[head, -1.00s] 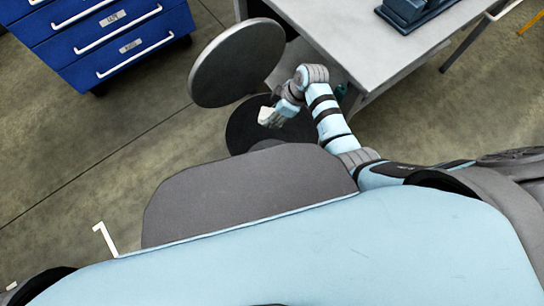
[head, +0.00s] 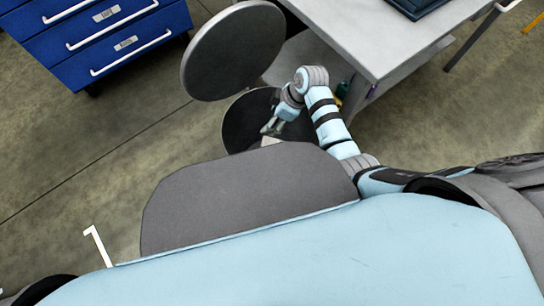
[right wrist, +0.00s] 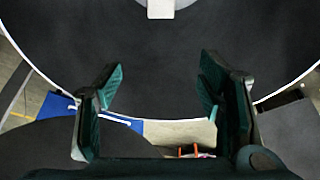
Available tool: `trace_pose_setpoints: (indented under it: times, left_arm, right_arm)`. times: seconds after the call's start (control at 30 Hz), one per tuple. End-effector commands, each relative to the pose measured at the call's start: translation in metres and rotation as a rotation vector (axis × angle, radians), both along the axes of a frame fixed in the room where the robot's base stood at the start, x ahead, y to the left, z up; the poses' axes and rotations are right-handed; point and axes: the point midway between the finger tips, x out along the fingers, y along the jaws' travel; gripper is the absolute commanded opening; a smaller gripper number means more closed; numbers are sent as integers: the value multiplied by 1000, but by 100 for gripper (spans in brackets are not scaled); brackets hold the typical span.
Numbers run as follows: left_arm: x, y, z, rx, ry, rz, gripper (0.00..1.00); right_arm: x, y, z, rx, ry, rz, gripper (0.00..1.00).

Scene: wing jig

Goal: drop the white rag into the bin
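The bin (head: 236,125) is a round container with a dark inside, and its round grey lid (head: 232,50) stands open. My right gripper (head: 271,127) is over the bin's mouth. In the right wrist view the right gripper (right wrist: 158,88) has its fingers spread with nothing between them. The white rag (head: 270,141) shows as a small pale patch just below the fingertips, within the bin's outline, partly cut off by my body. It also shows in the right wrist view as a pale block (right wrist: 160,8) against the dark bin inside, apart from the fingers. My left gripper is out of view.
A grey-topped table (head: 350,30) stands behind and to the right of the bin, with a dark blue object (head: 415,8) on it. A blue drawer cabinet (head: 95,45) is at the upper left. The floor on the left is clear.

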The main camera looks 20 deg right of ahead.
Motion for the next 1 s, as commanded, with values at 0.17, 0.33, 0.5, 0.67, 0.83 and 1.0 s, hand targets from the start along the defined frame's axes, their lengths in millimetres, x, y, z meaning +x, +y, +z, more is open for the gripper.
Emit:
trace_pose_setpoints:
  times: [0.17,0.33,0.5,0.67,0.83,1.0]
  left_arm:
    - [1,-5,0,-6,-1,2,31]
    - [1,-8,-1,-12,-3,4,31]
    - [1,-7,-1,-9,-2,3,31]
    - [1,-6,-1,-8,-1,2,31]
    - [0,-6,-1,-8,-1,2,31]
    - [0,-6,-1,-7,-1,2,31]
  right_arm:
    - [0,0,0,0,0,0,63]
    - [-1,-4,9,-1,-2,-1,63]
    - [-8,-18,47,-2,-6,-1,63]
    - [-17,-32,87,-3,-5,0,63]
    - [-22,-39,109,-2,-1,1,63]
    - [-23,-40,111,0,0,0,63]
